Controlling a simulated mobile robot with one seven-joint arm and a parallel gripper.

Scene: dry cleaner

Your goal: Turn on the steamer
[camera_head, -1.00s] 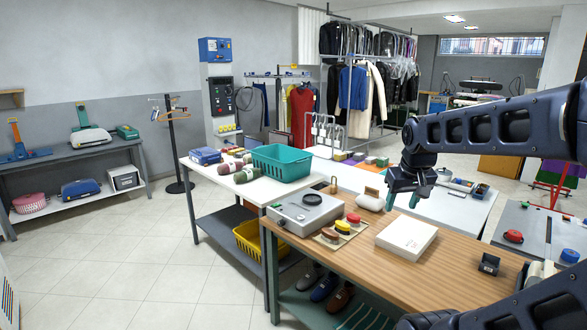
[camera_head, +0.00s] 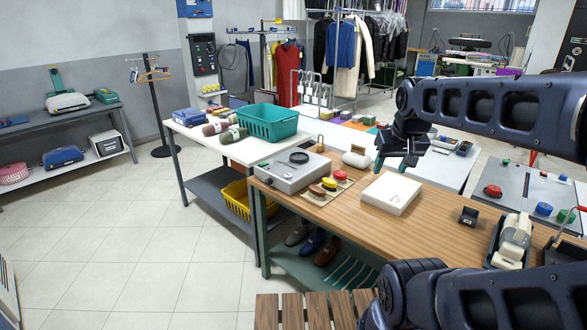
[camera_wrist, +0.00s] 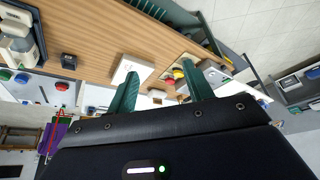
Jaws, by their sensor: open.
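No steamer can be told for certain. A grey box (camera_head: 290,178) with a black round top piece (camera_head: 299,157) and small green and red marks on its front stands on the wooden table at the left end. A white and grey-green handheld device (camera_head: 514,240) stands in a dark holder at the table's right; it also shows in the wrist view (camera_wrist: 17,42). My gripper (camera_head: 395,166) is open and empty, above the table's far edge near the white flat box (camera_head: 390,193). Its teal fingers spread apart in the wrist view (camera_wrist: 163,85).
The wooden table (camera_head: 430,235) also holds coloured brushes (camera_head: 329,184) and a small black block (camera_head: 468,216). A white table (camera_head: 235,152) with a teal basket (camera_head: 267,123) adjoins behind. A grey bench with a red button (camera_head: 493,190) stands at right. Tiled floor (camera_head: 130,240) is open at left.

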